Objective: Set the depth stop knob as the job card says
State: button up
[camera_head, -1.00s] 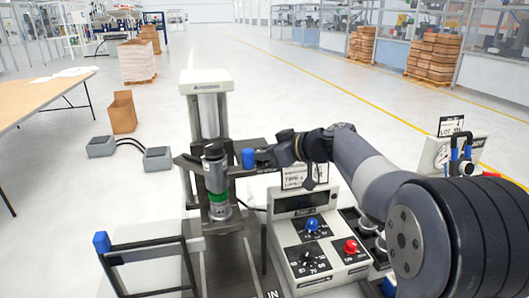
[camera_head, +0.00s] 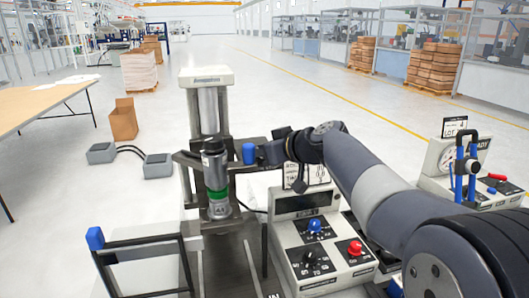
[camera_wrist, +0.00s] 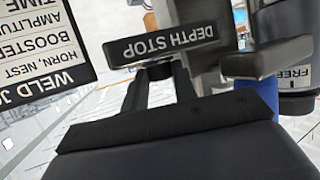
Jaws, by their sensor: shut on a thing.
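My gripper (camera_head: 268,153) is at the right side of the press head, beside a blue cylinder (camera_head: 248,153). In the wrist view my gripper (camera_wrist: 160,80) has its two dark fingers shut on a small dark knob (camera_wrist: 158,71), mostly hidden between them, just below the DEPTH STOP label (camera_wrist: 167,43). The knob's pointer and scale cannot be read. The job card (camera_wrist: 40,38) shows upside down at the upper left of the wrist view, with lines such as TIME, AMPLITUDE, BOOSTER and HORN, NEST; no setting values show. In the head view the card is partly behind my arm.
The press (camera_head: 213,110) has a green-ringed head (camera_head: 217,194). A control box (camera_head: 312,250) with a blue knob (camera_head: 314,226), a red button (camera_head: 355,248) and a black dial stands below my arm. A gauge station (camera_head: 445,155) is at the right. A dark frame (camera_head: 140,250) is front left.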

jog(key=o, duration=1)
jog(key=b+v, duration=0.1)
jog(key=v, duration=0.9)
jog(key=shift+s+d+r+b, duration=0.1)
jog(key=shift+s+d+b, duration=0.2)
jog(key=shift+b, duration=0.1)
